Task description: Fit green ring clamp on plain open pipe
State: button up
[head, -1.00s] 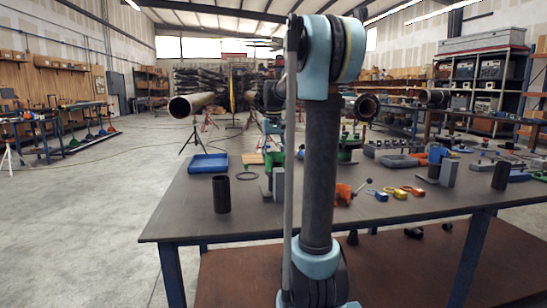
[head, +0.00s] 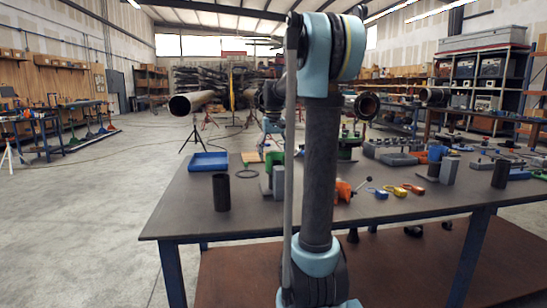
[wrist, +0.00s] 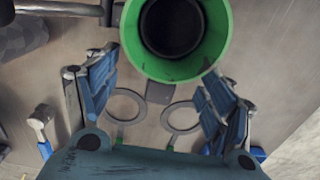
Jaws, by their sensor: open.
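In the wrist view a large green ring (wrist: 186,70) surrounds a dark, round, open end (wrist: 172,27), at the top of the picture. I cannot tell whether the two touch. My gripper (wrist: 160,62) is open, its blue fingers spread to the left and right below the green ring. Nothing is visibly held between them. Two flat grey rings with small green tabs, a left one (wrist: 109,105) and a right one (wrist: 164,117), show lower down between the fingers.
A dark upright tube (head: 221,192) stands at the table's front left, near a blue tray (head: 209,161). Blue (head: 377,193), yellow (head: 396,191) and red (head: 413,188) clamps lie right of my arm. A hammer (wrist: 41,122) lies left in the wrist view. The table's front-left surface is mostly clear.

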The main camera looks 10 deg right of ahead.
notch_tip(320, 180, up, 21)
dwell(0.9)
jog(key=shift+w, duration=0.1)
dwell(0.7)
